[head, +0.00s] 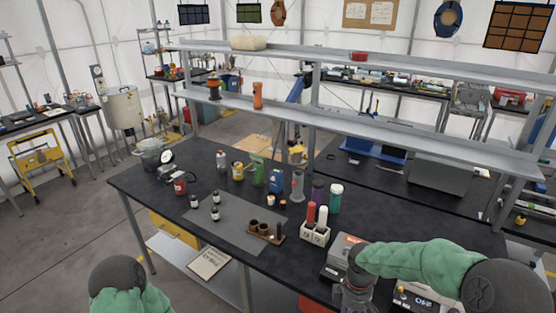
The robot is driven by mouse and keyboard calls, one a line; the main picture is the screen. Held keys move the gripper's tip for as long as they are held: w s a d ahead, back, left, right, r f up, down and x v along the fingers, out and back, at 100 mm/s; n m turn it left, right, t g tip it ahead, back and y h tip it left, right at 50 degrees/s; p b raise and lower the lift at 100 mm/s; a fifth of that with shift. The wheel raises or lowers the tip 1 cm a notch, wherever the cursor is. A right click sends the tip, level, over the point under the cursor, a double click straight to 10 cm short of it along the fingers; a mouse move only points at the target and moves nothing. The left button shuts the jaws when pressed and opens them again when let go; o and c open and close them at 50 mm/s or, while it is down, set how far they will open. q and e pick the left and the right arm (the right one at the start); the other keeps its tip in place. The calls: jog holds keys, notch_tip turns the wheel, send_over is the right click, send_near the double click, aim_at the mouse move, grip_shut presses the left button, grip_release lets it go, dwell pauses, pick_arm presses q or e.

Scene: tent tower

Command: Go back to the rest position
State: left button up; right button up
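My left arm (118,284) shows only as a green sleeve and a dark joint at the bottom left, off the table's front edge. Its gripper is out of the picture. My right arm (430,262) reaches in from the right, over the right part of the black table. My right gripper (353,293) points down at the bottom edge, beside a small device with a red label (343,252). Its fingertips are cut off or hidden, so I cannot tell whether it is open or holds anything.
A scale (415,299) lies under my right arm. A grey two-tier shelf (400,118) spans the back.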

jog(key=s+a+f+m+y+b, duration=0.1)
jog(key=s+a+f+m, duration=0.2)
jog(key=f, duration=0.5)
jog(key=s+a+f+m+t+y+b, duration=0.1)
jog(key=s+a+f+m, duration=0.3)
jog(key=s+f+m, duration=0.2)
jog(key=s+a+f+m+y+b, duration=0.1)
jog(key=s+a+f+m, duration=0.3)
jog(key=s+f, duration=0.4)
notch_tip(320, 180, down, 3)
jog(key=shift+s+f+m+t+y, duration=0.1)
jog(key=shift+s+m+t+y, duration=0.15)
jog(key=shift+m+y, duration=0.2)
jog(key=shift+o, duration=0.4)
jog(key=shift+w, duration=0.1)
